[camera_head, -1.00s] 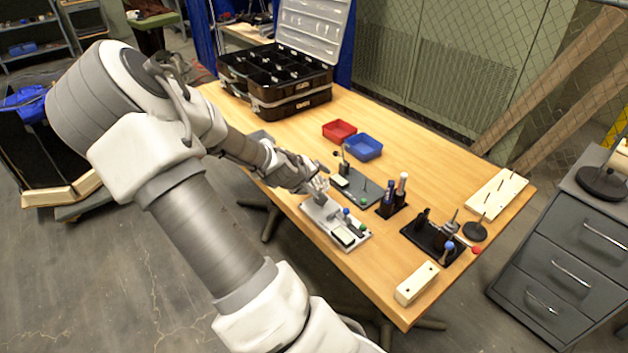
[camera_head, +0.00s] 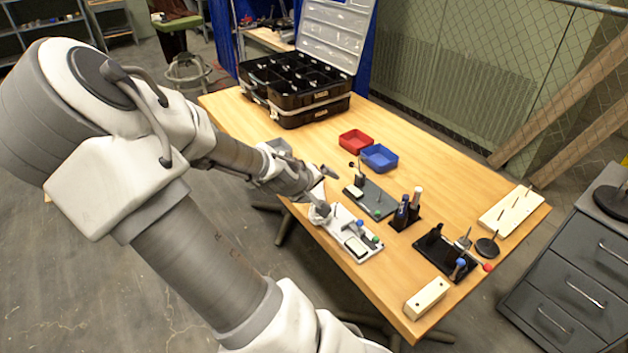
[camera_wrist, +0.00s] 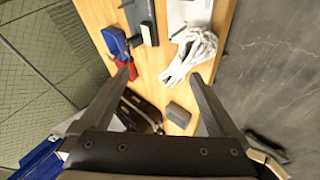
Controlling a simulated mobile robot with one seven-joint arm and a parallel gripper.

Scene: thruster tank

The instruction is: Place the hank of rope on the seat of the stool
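The hank of rope (camera_wrist: 192,55) is a bundle of white strands in the wrist view, on the wooden table beside a white plate. In the head view, it appears as a small white bundle (camera_head: 319,213) at the plate's left end. My gripper (camera_wrist: 161,73) is open and empty. Its fingers are wide apart, with the rope just beyond the right fingertip, not clearly between them. In the head view my gripper (camera_head: 325,183) is above the table's near edge, close to the rope.
The table (camera_head: 450,165) holds a large open black case (camera_head: 300,85), red (camera_head: 355,141) and blue (camera_head: 379,157) bins, and several small fixtures. A grey drawer cabinet (camera_head: 570,270) stands at the right. Open floor (camera_head: 90,270) lies to the left.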

